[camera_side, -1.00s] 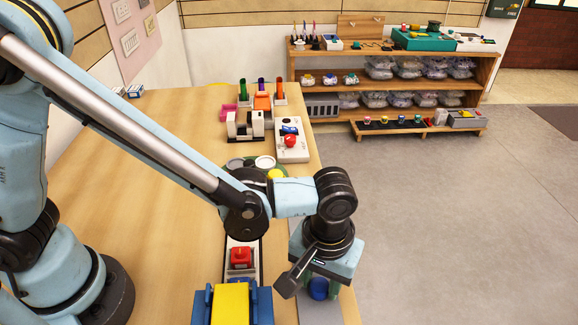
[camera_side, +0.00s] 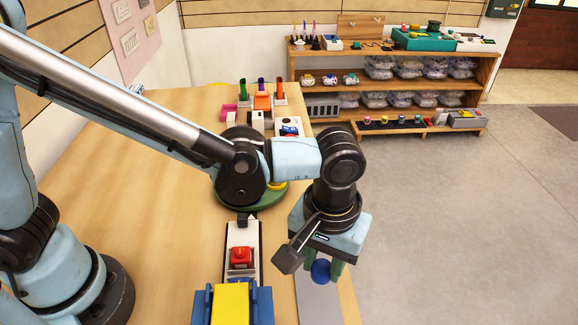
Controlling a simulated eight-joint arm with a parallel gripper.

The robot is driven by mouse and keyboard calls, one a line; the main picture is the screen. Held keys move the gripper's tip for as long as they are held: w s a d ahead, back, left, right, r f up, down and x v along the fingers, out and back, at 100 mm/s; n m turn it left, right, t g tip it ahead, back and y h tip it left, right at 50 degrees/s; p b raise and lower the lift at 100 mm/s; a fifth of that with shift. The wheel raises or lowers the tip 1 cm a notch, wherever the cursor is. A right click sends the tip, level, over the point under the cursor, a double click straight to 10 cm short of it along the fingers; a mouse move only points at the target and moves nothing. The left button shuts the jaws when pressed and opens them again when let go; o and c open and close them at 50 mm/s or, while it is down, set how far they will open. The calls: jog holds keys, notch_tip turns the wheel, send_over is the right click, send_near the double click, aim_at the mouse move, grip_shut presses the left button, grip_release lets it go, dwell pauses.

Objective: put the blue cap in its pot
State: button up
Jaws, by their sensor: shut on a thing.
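My gripper (camera_side: 321,273) points down at the right edge of the table, with its green fingers shut on the blue cap (camera_side: 320,270). The cap looks like a round blue ball and is held above a grey strip (camera_side: 317,298). A round green base (camera_side: 250,205) stands behind and to the left of the gripper, mostly covered by my arm. A bit of yellow (camera_side: 278,186) shows at its right side. I cannot pick out the blue cap's pot; it may be hidden by my arm.
A red button on a white block (camera_side: 241,257) and a blue and yellow object (camera_side: 231,303) stand left of the gripper. Holders with coloured items (camera_side: 263,101) are at the table's far end. A wooden shelf (camera_side: 395,85) stands beyond. The table's left part is clear.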

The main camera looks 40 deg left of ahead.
aim_at(323, 265)
notch_tip(323, 265, up, 4)
jog(key=shift+f, duration=0.2)
jog(key=shift+w+a+r, duration=0.1)
jog(key=shift+r, duration=0.15)
jog(key=w+a+n, duration=0.3)
jog(key=a+n, duration=0.1)
jog(key=a, duration=0.7)
jog(key=w+a+n, duration=0.3)
jog(key=w+a, duration=0.1)
jog(key=a, duration=0.8)
jog(key=shift+s+d+f, duration=0.1)
jog(key=shift+s+f, duration=0.05)
jog(key=shift+f, duration=0.95)
jog(key=shift+s+f, duration=0.1)
jog(key=shift+f, duration=0.95)
jog(key=shift+f, duration=1.1)
jog(key=o, duration=1.5)
